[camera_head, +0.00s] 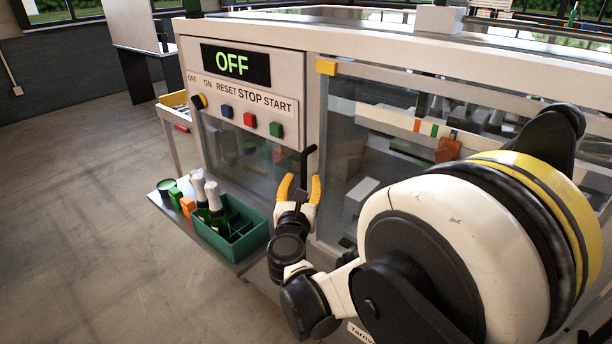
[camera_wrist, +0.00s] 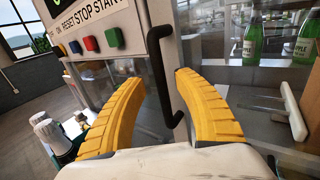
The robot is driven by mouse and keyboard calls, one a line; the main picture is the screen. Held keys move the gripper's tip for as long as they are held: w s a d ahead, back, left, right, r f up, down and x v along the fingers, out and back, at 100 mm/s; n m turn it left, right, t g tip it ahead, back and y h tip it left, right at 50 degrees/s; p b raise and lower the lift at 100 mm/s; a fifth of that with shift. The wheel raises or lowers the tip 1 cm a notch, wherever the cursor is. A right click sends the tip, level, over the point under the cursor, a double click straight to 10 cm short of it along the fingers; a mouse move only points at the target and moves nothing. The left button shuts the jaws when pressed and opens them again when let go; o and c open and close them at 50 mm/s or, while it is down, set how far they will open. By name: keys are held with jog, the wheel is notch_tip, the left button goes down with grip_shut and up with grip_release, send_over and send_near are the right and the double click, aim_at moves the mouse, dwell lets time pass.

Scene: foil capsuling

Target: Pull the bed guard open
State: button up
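The machine's glazed bed guard (camera_head: 345,125) stands at the front, right of the control panel, and looks closed. A black upright bar handle (camera_head: 308,163) is fixed by its edge. In the wrist view the handle (camera_wrist: 155,75) shows between and beyond the yellow fingers, on a cream post. My gripper (camera_head: 302,178) is open, its two yellow fingers spread, just below and in front of the handle. In the wrist view my gripper (camera_wrist: 161,77) has a finger on each side of the handle; I see no contact.
The control panel (camera_head: 240,95) reads OFF and has a knob and coloured buttons. A green crate (camera_head: 247,247) with foil-topped bottles stands on a low shelf at lower left. Bottles (camera_wrist: 252,45) show behind the glass. The floor at left is clear.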

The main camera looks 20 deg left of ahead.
aim_at(303, 176)
jog(key=shift+w+a, duration=0.15)
jog(key=shift+w, duration=0.7)
jog(key=shift+w+a, duration=0.15)
jog(key=shift+w, duration=0.65)
jog(key=shift+c, duration=0.5)
grip_shut()
